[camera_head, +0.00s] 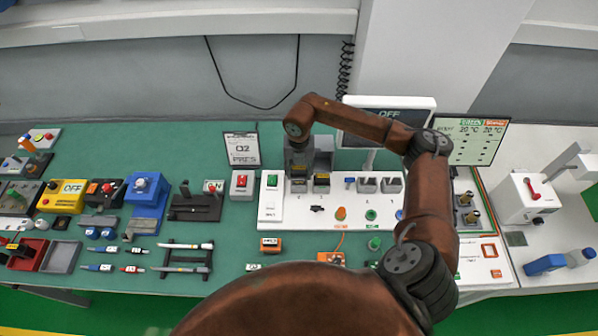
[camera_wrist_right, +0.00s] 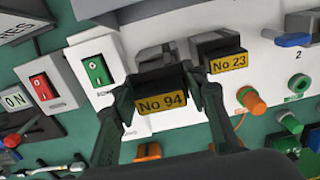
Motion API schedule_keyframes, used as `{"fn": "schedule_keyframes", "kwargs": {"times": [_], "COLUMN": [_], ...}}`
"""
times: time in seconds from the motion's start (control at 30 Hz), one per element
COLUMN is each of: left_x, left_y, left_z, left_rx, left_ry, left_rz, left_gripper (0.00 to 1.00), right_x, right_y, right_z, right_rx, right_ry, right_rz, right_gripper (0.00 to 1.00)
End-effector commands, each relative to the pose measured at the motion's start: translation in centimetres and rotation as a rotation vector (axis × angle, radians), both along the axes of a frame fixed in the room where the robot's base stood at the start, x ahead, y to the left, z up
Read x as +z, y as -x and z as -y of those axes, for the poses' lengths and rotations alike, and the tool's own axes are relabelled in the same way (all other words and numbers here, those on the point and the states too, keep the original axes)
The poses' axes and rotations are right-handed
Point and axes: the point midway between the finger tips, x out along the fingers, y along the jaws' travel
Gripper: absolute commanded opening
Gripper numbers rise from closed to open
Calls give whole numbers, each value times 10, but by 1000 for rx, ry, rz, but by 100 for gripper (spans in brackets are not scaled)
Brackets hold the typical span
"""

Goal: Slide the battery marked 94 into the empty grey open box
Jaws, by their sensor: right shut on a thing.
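My right gripper (camera_head: 299,158) is shut on the battery marked 94 (camera_wrist_right: 163,102); in the right wrist view the fingers (camera_wrist_right: 166,90) stand on either side of its black body, its yellow label facing the camera. A grey box (camera_wrist_right: 152,54) shows just behind the battery, partly hidden by it; I cannot tell whether the battery has entered it. Next to it, to the right, a battery marked 23 (camera_wrist_right: 228,62) sits in another grey holder (camera_wrist_right: 207,42). It also shows in the head view (camera_head: 322,180). My left gripper is not in view.
The white panel (camera_head: 270,212) carries the boxes, a green switch (camera_wrist_right: 97,72), an orange knob (camera_wrist_right: 250,100) and green knobs. A red switch (camera_wrist_right: 44,90) stands to the left. Two more grey holders (camera_head: 367,186) stand farther right.

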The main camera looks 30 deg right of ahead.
Motion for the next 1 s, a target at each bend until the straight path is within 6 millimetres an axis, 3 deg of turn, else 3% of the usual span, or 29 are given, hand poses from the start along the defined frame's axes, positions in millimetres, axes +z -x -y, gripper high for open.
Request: {"fn": "schedule_keyframes", "kwargs": {"times": [0.9,0.93,1.0], "left_x": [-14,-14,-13], "left_y": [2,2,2], "left_z": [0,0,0], "left_rx": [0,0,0], "left_ry": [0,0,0], "left_rz": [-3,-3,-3], "left_gripper": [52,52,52], "right_x": [-22,-22,-21], "right_y": [0,0,0], "right_z": [0,0,0], "right_rx": [0,0,0], "right_ry": [0,0,0], "right_rz": [0,0,0], "right_gripper": [23,41,46]}}
